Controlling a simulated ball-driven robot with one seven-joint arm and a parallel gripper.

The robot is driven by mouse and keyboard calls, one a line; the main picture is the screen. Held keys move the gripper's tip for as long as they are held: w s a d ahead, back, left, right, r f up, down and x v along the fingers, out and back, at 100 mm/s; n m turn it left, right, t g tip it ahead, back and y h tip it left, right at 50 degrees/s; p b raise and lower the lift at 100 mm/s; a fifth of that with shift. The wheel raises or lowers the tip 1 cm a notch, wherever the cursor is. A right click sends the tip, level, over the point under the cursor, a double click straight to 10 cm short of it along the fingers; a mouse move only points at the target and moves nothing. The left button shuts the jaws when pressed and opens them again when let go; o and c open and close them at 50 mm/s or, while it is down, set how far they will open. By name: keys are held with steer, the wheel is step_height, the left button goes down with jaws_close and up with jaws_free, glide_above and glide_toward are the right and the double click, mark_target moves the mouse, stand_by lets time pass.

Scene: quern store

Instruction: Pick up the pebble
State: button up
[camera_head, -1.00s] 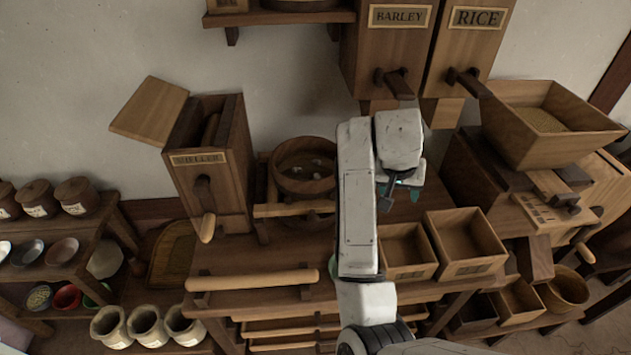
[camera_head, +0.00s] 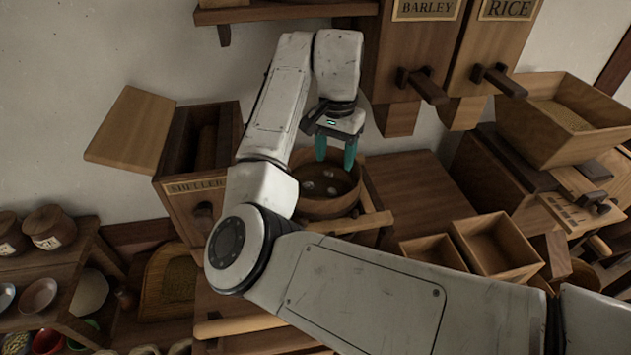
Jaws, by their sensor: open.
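Several small pale pebbles (camera_head: 308,186) lie in a round wooden tub (camera_head: 333,208) in the middle of the view. I cannot tell which of them is the task's pebble. My gripper (camera_head: 335,165) points down over the back part of the tub, with its two teal fingers apart and nothing seen between them. The fingertips look close above the pebbles; I cannot tell whether they touch anything. My arm hides the tub's left side.
The sheller box (camera_head: 190,187) with its open lid (camera_head: 133,137) stands to the left. The barley dispenser (camera_head: 418,50) hangs to the right of my gripper. Two empty wooden boxes (camera_head: 497,245) stand at the right. The tabletop (camera_head: 408,185) right of the tub is clear.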

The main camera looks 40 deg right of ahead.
glide_above(333, 190)
steer(key=f, duration=0.5)
steer(key=shift+w+a+f, duration=0.2)
steer(key=shift+w+a, duration=0.05)
steer(key=shift+a, duration=0.15)
steer(key=shift+s+d+f+p, duration=0.15)
steer(key=shift+d+f+p, duration=0.1)
steer(key=shift+f, duration=1.1)
steer(key=shift+s+d+f+p, duration=0.1)
steer(key=shift+f+p, duration=0.15)
steer(key=shift+f, duration=1.1)
jaws_close()
steer(key=shift+r, duration=0.1)
